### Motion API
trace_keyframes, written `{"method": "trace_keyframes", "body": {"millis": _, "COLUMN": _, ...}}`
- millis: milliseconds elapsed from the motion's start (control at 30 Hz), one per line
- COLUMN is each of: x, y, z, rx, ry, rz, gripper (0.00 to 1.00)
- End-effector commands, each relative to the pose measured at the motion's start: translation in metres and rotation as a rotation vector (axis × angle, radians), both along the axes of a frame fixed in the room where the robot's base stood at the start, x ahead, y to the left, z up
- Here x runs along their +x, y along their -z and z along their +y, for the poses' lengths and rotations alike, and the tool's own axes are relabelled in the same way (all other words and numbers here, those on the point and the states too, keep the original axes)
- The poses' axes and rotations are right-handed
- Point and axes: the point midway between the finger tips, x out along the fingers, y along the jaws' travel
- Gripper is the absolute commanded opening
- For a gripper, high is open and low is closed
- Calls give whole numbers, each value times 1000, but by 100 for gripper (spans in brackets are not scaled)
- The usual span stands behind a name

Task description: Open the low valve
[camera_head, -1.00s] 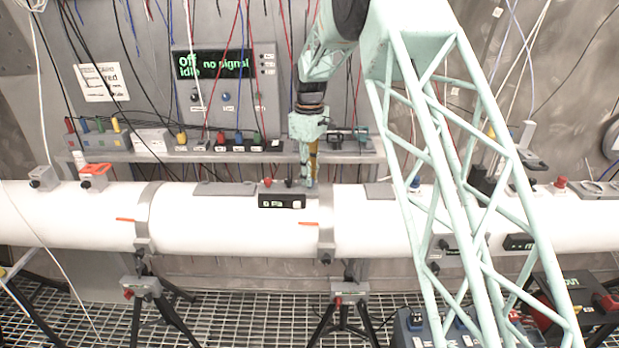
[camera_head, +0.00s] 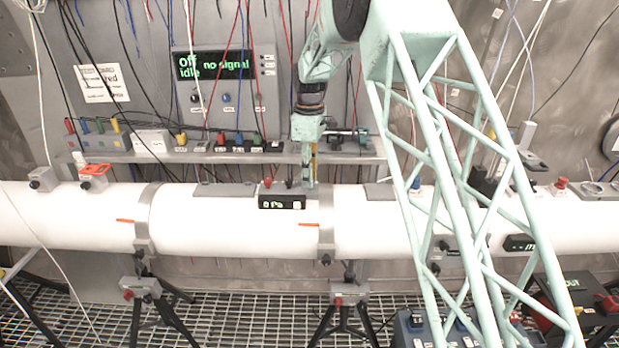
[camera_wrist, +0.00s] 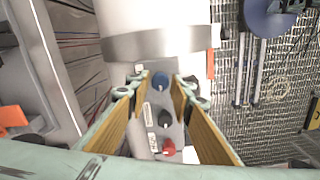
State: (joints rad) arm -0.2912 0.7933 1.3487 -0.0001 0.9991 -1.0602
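I cannot tell which is the low valve. My gripper (camera_wrist: 158,88) is open, with its tan-padded fingers apart. In the head view my gripper (camera_head: 308,184) points down at the pipe's top, just right of the black display box (camera_head: 282,201), and hides the blue knob.
The white pipe (camera_head: 235,222) runs across the view with metal clamps on stands. A shelf (camera_head: 220,157) with coloured connectors and hanging cables lies behind my gripper. A wall panel (camera_head: 226,75) reads "Off", "Idle", "no signal". An orange-handled valve (camera_head: 95,171) is far left.

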Motion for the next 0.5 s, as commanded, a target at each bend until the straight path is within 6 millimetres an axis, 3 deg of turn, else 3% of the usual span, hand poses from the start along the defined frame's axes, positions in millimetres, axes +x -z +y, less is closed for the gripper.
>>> {"method": "trace_keyframes", "body": {"millis": 100, "x": 0, "y": 0, "z": 0, "rx": 0, "ry": 0, "rz": 0, "gripper": 30}}
{"method": "trace_keyframes", "body": {"millis": 500, "x": 0, "y": -2, "z": 0, "rx": 0, "ry": 0, "rz": 0, "gripper": 30}}
